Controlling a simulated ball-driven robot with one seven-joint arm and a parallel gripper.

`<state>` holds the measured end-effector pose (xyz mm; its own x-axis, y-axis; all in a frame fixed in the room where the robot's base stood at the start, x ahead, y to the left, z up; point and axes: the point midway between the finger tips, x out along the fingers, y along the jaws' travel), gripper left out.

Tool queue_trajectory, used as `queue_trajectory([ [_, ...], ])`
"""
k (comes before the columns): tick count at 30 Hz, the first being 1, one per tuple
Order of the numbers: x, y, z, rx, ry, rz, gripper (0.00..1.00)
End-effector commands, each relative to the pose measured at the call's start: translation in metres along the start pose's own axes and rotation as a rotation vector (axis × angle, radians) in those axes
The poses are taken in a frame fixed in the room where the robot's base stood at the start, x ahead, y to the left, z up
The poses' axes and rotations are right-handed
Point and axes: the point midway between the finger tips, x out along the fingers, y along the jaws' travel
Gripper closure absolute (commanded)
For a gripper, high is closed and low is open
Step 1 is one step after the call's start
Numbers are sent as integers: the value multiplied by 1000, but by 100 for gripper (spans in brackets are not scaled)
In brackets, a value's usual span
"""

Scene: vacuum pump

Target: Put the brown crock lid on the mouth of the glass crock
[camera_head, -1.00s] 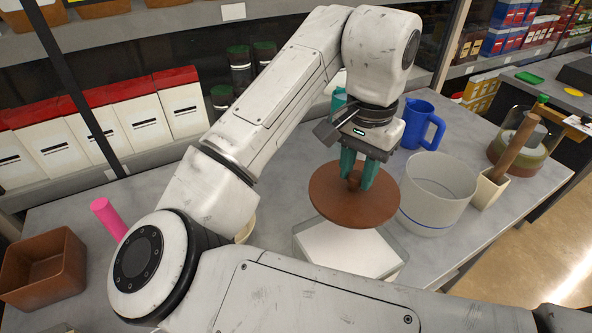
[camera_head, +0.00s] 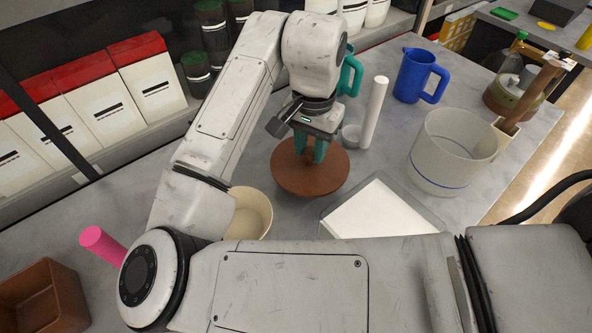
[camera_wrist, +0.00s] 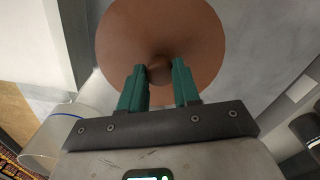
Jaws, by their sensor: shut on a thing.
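The brown crock lid (camera_head: 310,180) is a round disc with a small knob. My gripper (camera_head: 305,155) points down and is shut on the knob, which shows between the teal fingertips in the wrist view (camera_wrist: 160,72). The lid looks level; its height above the table is hard to tell. The glass crock (camera_head: 436,160) is a frosted, open cylinder with a blue line low on its wall. It stands upright to the right of the lid, apart from it, with its mouth uncovered. It also shows at the lower left of the wrist view (camera_wrist: 50,140).
A white-topped grey tray (camera_head: 380,212) lies between lid and crock, nearer the front. A white cylinder (camera_head: 374,112), teal jug (camera_head: 350,75) and blue jug (camera_head: 418,75) stand behind. A cream bowl (camera_head: 250,215) is left of the lid.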

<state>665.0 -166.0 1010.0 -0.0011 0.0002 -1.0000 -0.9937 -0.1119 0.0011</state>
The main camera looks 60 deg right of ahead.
Motion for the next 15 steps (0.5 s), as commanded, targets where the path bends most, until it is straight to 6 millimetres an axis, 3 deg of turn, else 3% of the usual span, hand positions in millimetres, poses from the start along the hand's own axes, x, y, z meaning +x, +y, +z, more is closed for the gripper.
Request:
queue_trajectory([
  [6, 35, 0, 0, -1, 0, 1, 100],
  [11, 40, -3, 5, -4, 0, -2, 100],
  [15, 38, -12, 26, -7, -1, -2, 100],
])
